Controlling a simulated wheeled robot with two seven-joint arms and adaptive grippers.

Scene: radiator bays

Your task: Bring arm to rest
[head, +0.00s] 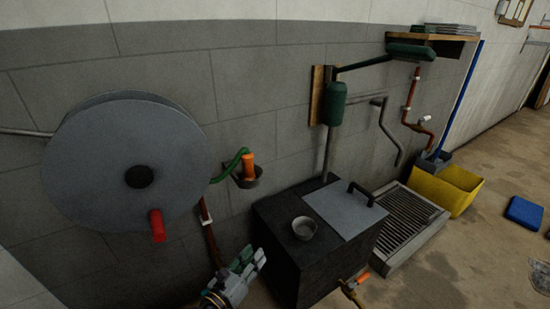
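My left gripper (251,262) is at the bottom of the head view, pale grey with green parts. It is in front of the wall and just left of the dark box. I cannot make out whether its fingers are apart or together, and I see nothing clearly held. My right gripper is not in view.
A large grey reel (95,165) with a red handle (158,226) is on the wall at left. An orange nozzle (248,167) sits in a wall holder. The dark box (275,240) carries a small bowl (305,228). A floor grate (405,232) and yellow bin (443,190) stand right.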

